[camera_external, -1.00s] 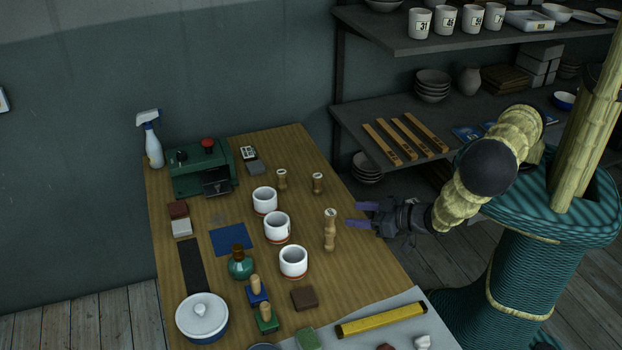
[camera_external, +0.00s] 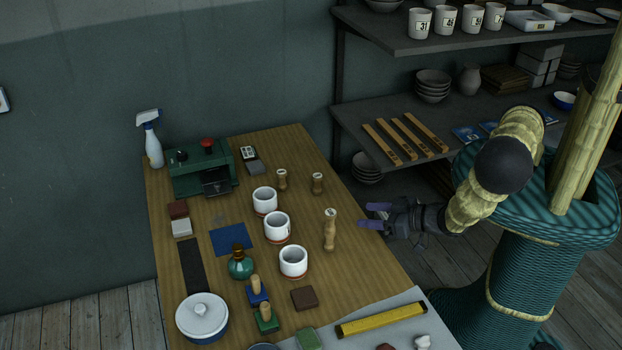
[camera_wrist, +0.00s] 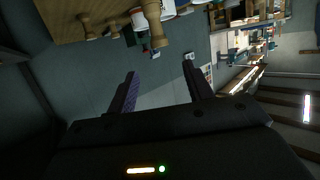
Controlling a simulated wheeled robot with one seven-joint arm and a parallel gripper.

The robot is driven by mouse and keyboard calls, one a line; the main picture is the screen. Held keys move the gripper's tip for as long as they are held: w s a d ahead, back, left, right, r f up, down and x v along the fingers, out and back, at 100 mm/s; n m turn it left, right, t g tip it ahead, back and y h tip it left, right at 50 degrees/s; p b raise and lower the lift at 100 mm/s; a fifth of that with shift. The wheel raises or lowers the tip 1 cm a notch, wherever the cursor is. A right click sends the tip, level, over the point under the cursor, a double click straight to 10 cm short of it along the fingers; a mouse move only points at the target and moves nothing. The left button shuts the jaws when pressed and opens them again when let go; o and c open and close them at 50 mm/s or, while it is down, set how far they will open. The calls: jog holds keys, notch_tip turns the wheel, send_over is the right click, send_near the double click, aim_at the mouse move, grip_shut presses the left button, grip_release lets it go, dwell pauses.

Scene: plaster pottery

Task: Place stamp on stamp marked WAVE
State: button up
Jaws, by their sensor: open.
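Several wooden-handled stamps stand on the wooden table. A tall one (camera_external: 330,230) is near the right edge, with two shorter ones, the left (camera_external: 282,179) and the right (camera_external: 317,183), farther back. A blue-based stamp (camera_external: 257,293) and a green-based stamp (camera_external: 267,320) stand at the front. I cannot read WAVE on any of them. My gripper (camera_external: 374,216) is open and empty, beyond the table's right edge, to the right of the tall stamp and apart from it. In the wrist view, my open fingers (camera_wrist: 160,68) have nothing between them; wooden handles (camera_wrist: 152,20) show at the top edge.
White cups (camera_external: 277,226) stand left of the tall stamp. A green bottle (camera_external: 241,263), lidded pot (camera_external: 202,318), brown block (camera_external: 304,298) and yellow ruler (camera_external: 382,319) occupy the front. A green machine (camera_external: 190,170) stands at back left. Shelves (camera_external: 460,110) stand behind.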

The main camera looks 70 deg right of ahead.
jog(key=w+d+r+m+g, duration=0.2)
jog(key=w+d+r+g, duration=0.2)
jog(key=d+g, duration=0.4)
jog(key=s+d+r+n+g, duration=0.2)
jog(key=s+d+r+g, duration=0.2)
jog(key=d+r, duration=0.9)
jog(key=shift+s+d+y, duration=0.3)
jog(key=shift+s+d, duration=0.15)
jog(key=shift+s, duration=0.35)
